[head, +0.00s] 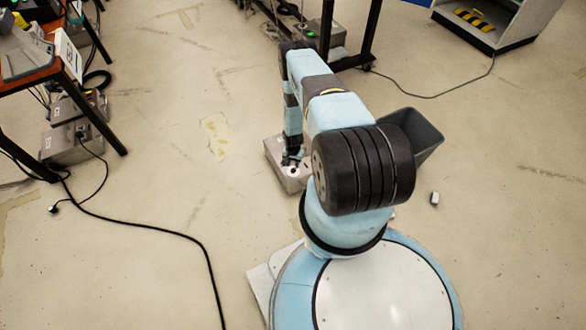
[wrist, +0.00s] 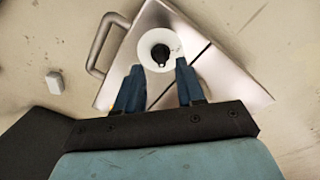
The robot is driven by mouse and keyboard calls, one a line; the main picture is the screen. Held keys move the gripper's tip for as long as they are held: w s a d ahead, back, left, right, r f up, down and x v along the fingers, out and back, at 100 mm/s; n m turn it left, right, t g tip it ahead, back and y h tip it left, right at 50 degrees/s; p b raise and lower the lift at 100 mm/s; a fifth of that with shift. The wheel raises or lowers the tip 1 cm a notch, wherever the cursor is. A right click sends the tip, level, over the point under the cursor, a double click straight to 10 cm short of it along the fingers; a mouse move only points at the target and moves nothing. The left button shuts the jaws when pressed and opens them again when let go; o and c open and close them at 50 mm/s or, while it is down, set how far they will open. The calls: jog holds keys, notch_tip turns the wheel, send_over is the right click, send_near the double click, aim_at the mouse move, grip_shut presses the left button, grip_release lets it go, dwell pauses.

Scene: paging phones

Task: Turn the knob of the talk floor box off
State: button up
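The floor box (head: 276,150) is a light metal box on the floor, partly hidden behind my arm in the head view. In the wrist view the box (wrist: 205,88) shows a handle on its left side and a white round dial (wrist: 150,40) with a black knob (wrist: 160,52). The knob's pointer end faces down toward my gripper. My gripper (wrist: 159,66) is open, with its blue fingers apart and their tips at the lower edge of the dial, left and right of the knob's line. I see no contact with the knob. In the head view my gripper (head: 292,160) is over the box.
A grey bin (head: 425,135) stands right of my arm. A small white block (head: 434,199) lies on the floor; a small white block also shows in the wrist view (wrist: 55,82). A black cable (head: 160,232) crosses the floor at left, near a table and boxes (head: 62,148).

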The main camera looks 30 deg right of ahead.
aim_at(293, 169)
jog(key=shift+f, duration=2.2)
grip_shut()
